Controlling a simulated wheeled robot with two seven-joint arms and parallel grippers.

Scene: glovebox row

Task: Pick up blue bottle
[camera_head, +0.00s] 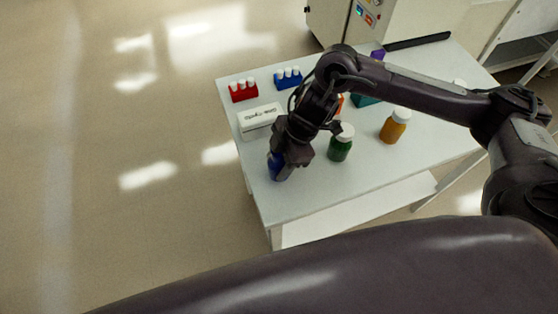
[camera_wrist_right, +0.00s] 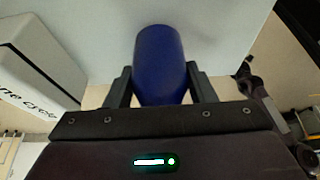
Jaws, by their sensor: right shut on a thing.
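The blue bottle (camera_head: 275,167) is at the front left of the white table (camera_head: 315,196), mostly covered by my right gripper (camera_head: 293,160) in the head view. In the right wrist view the blue bottle (camera_wrist_right: 160,65) stands between the two dark fingers of my right gripper (camera_wrist_right: 160,88). The fingers are shut on its sides. I cannot tell whether the bottle touches the table. My left gripper is not in view.
A green bottle (camera_head: 341,143) and an amber bottle (camera_head: 394,126) stand right of my right gripper. A white box (camera_head: 260,120), red rack (camera_head: 243,91) and blue rack (camera_head: 288,78) are behind it. The table's left edge is close.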

